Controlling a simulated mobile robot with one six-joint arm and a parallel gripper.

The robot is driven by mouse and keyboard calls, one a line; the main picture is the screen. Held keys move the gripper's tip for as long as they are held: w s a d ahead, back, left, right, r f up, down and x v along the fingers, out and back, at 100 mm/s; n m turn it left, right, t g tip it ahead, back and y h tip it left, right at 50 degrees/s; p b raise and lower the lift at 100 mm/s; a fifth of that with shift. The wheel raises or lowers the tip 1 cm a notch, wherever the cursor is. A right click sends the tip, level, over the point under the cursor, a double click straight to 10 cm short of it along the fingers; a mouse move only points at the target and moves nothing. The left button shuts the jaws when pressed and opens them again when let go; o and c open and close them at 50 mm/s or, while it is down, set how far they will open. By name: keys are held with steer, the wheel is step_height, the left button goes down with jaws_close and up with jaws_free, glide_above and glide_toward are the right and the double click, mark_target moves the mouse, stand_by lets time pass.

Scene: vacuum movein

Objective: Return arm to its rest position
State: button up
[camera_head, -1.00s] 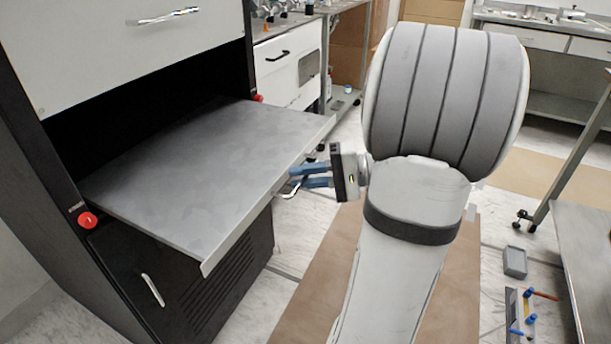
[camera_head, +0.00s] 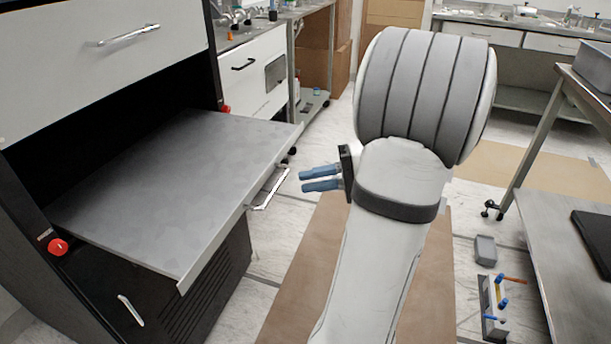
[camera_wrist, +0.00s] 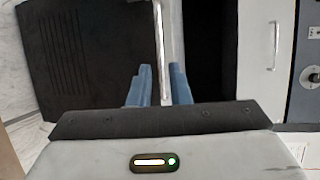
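My gripper (camera_head: 303,181) has two blue fingers pointing left in the head view. My bent arm fills the middle of the head view. A grey pull-out shelf (camera_head: 180,185) extends from a black cabinet. Its metal handle (camera_head: 270,190) on the front edge is left of the fingertips, with a visible gap. In the wrist view the shelf edge with its handle (camera_wrist: 160,30) runs upright beyond the fingers.
The cabinet's upper drawer (camera_head: 90,60) is at upper left, and a red button (camera_head: 57,247) is beside the shelf. A metal table (camera_head: 560,240) stands on the right. A grey box (camera_head: 485,250) and a tool rack (camera_head: 494,308) lie on the floor between arm and table.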

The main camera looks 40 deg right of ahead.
steer(key=s+a+r+n+g+h+p, duration=0.1)
steer(key=a+r+n+g+h+p, duration=0.15)
steer(key=a+r+g+p, duration=0.35)
steer(key=s+a+r+n+g+h+p, duration=0.1)
steer(key=s+a+r+g+h+p, duration=0.15)
steer(key=a+p, duration=0.6)
steer(key=s+a+r+n+t+h+p, duration=0.1)
steer(key=a+r+n+h+p, duration=0.3)
steer(key=r+h+p, duration=0.4)
step_height(320, 180, up, 5)
steer(key=a+t+p, duration=0.1)
steer(key=p, duration=0.4)
steer(key=shift+s+a+r, duration=0.15)
steer(key=shift+s+r, duration=0.05)
steer(key=shift+s, duration=0.05)
